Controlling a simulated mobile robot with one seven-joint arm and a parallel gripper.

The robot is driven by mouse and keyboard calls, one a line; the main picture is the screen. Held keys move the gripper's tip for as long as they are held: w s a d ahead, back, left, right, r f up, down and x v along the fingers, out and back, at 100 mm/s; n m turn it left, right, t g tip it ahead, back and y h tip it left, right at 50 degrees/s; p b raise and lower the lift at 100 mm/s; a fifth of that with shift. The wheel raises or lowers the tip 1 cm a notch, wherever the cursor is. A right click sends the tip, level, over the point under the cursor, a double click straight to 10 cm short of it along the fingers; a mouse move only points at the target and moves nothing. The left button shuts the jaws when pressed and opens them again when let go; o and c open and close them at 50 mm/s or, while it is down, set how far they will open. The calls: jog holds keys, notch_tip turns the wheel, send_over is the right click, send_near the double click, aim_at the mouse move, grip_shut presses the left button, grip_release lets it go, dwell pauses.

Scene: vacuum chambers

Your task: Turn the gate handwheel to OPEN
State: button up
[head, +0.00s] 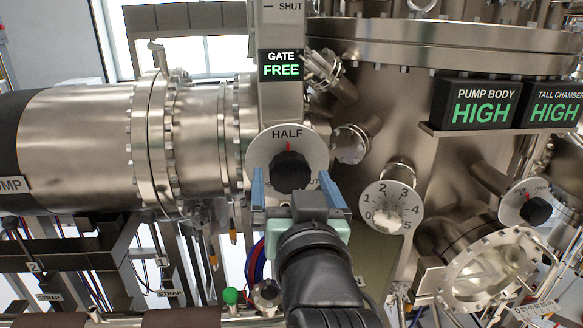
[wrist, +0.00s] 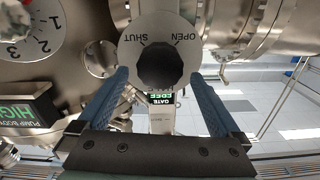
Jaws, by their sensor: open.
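The gate handwheel is a black knob (head: 291,172) on a round pale dial plate (head: 262,146). Its red mark points up at HALF in the head view. In the wrist view the knob (wrist: 163,66) shows upside down, with SHUT and OPEN readable on the plate (wrist: 160,24). My gripper (head: 294,182) is open in front of the dial, one blue finger on each side of the knob. In the wrist view the fingers (wrist: 160,76) also flank the knob, with gaps on both sides. The gripper hides the lower plate in the head view.
The gate display (head: 280,65) above the dial reads GATE FREE. A numbered dial (head: 391,207) sits to the right, beside flanges on the large chamber. Displays for the pump body (head: 475,105) and tall chamber (head: 556,105) read HIGH. A steel pump cylinder (head: 75,145) lies left.

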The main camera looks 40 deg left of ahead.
jog(key=shift+x, duration=1.05)
jog(key=c, duration=1.3)
